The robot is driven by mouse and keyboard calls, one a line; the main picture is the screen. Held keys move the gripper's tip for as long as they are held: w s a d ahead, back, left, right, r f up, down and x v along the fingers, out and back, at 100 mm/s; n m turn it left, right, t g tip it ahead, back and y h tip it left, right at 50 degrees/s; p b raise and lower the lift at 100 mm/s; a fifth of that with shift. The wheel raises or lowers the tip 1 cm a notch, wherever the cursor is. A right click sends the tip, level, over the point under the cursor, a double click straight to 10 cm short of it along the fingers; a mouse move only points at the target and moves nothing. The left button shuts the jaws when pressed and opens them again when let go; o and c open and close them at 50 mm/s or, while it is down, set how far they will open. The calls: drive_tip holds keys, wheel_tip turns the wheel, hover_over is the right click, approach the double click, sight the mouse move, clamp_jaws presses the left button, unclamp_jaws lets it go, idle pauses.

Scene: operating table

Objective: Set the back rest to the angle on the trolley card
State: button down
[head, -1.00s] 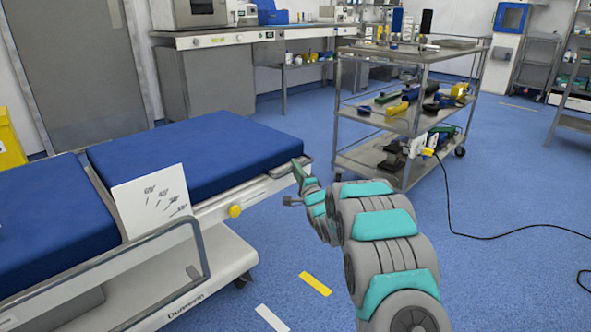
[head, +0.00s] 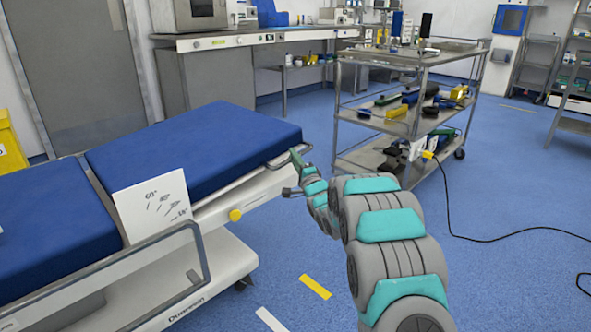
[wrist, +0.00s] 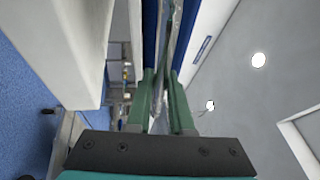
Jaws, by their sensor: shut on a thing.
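The blue back rest (head: 195,145) is the right-hand section of the operating table, its right end slightly raised. My gripper (head: 297,158) is at its right end, shut on the grey end rail. In the wrist view my gripper's green fingers (wrist: 160,88) close about the metal rail (wrist: 176,40) beside the blue cushion. A white angle card (head: 152,208) with several line marks stands against the table's near side; 60° is readable at its top. A yellow knob (head: 236,215) sits on the side frame. I cannot make out a card's value on the trolley.
A steel trolley (head: 385,152) with tools on its shelves stands right of the table. A black cable (head: 447,205) runs from it across the floor. A side guard rail (head: 203,255) is in front of the table's left part.

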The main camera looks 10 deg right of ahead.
drive_tip(key=r, duration=0.2)
drive_tip(key=a+r+n, duration=0.1)
drive_tip(key=r, duration=0.2)
drive_tip(key=s+r+n+p, duration=0.1)
drive_tip(key=r, duration=0.1)
drive_tip(key=shift+a+r+y, duration=0.2)
drive_tip(key=shift+r+y, duration=0.15)
drive_tip(key=shift+y, duration=0.05)
drive_tip(key=c, duration=0.8)
unclamp_jaws()
drive_tip(key=shift+s+f, duration=0.1)
drive_tip(key=shift+s, duration=0.05)
drive_tip(key=v, duration=0.7)
drive_tip(key=shift+s, duration=0.2)
drive_tip(key=shift+d+f, duration=0.1)
drive_tip(key=shift+d, duration=0.05)
